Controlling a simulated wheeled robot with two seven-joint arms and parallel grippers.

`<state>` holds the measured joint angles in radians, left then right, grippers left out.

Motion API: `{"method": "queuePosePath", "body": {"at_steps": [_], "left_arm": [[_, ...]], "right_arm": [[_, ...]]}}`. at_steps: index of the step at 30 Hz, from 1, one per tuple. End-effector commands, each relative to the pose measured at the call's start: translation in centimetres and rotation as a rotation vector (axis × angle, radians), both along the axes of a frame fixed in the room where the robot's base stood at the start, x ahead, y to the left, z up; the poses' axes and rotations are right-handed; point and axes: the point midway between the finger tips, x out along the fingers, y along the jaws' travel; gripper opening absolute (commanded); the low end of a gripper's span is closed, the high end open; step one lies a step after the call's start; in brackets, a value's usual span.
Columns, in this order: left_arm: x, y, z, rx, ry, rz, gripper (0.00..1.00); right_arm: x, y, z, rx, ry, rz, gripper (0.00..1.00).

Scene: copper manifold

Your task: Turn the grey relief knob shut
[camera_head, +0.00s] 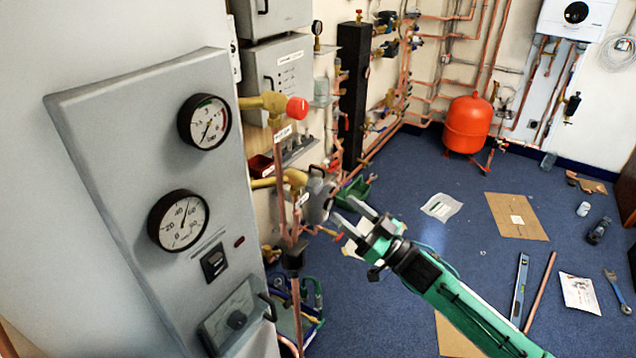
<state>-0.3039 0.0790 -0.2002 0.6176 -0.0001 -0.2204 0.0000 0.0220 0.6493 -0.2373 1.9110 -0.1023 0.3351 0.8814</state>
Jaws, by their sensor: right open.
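A grey knob-like part (319,196), which looks like the relief knob, sits on the end of the lower brass valve (292,178), right of the grey gauge panel (130,110). Its turn position cannot be told. My right gripper (347,212) is open and empty, its fingers pointing up and left. It appears just right of and below the grey part in the picture; the depth gap is unclear. My left gripper is out of view.
A red knob (297,108) is on the upper brass valve. Two round gauges, upper (204,122) and lower (178,220), face out from the panel. Copper pipes run below the valves. A red tank (467,124) stands far back. Blue floor is open, with papers and tools.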

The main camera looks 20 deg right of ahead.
Motion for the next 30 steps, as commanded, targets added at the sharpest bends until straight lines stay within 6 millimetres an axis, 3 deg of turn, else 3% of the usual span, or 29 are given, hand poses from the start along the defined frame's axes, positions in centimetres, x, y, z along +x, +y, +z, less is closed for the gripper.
{"method": "queuePosePath", "body": {"at_steps": [15, 29, 30], "left_arm": [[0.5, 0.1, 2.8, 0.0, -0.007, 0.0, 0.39], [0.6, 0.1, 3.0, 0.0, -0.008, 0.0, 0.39], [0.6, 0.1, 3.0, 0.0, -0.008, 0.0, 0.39]], "right_arm": [[6.2, 4.6, 3.4, 0.001, -0.001, -0.001, 0.56], [7.0, 5.2, 3.6, -0.001, 0.001, 0.0, 0.56], [7.0, 5.2, 3.6, -0.001, 0.001, 0.0, 0.5]]}}
